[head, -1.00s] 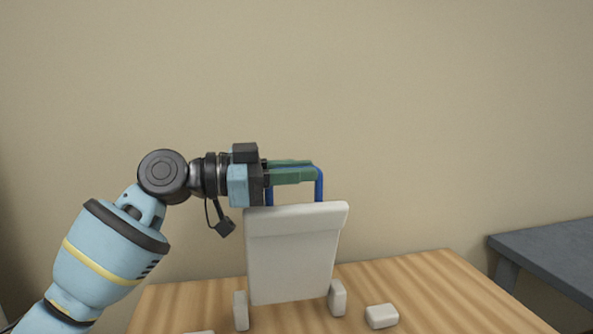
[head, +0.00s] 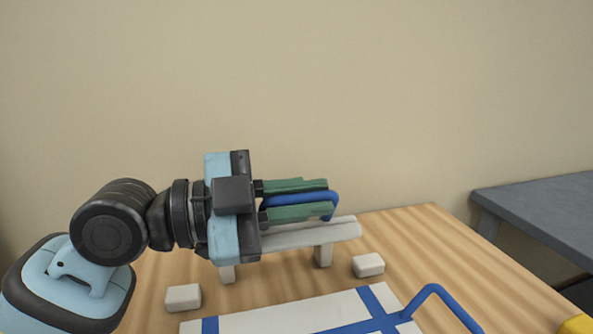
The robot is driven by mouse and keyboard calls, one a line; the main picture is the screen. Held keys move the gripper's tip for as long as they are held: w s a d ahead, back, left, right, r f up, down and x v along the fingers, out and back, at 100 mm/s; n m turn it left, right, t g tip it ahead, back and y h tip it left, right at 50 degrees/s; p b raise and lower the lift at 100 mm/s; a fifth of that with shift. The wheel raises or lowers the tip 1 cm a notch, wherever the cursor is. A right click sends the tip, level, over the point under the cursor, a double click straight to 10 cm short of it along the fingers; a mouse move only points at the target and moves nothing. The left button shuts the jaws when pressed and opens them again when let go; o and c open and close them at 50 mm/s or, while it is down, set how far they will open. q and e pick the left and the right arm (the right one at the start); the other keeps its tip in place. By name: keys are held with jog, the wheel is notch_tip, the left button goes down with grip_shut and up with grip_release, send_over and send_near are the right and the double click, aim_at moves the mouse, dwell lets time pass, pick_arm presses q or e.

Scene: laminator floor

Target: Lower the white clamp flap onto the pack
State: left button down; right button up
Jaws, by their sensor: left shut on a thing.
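My gripper hides much of the flap's left part. A flat white piece with blue bands (head: 283,318), likely the pack, lies in front of the flap at the bottom edge, partly cut off. The flap is apart from it. My right gripper is not in view.
Small white blocks stand on the wooden table, one at left (head: 183,298) and one at right (head: 368,265). A blue bent bar (head: 436,289) rises at the lower right. A yellow thing (head: 578,323) is in the corner. A grey table (head: 540,215) stands at right.

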pick_arm(q)
jog(key=shift+s+d+f+m, duration=0.25)
jog(key=shift+s+f+m, duration=0.25)
jog(key=shift+s+f, duration=0.2)
jog(key=c, duration=1.5)
grip_release()
jog(key=shift+o, duration=0.2)
jog(key=shift+a, duration=0.15)
jog(key=b+v, duration=0.1)
jog(key=v, duration=0.6)
jog(key=shift+a, duration=0.25)
jog(key=shift+s, duration=0.1)
jog(key=shift+c, duration=0.2)
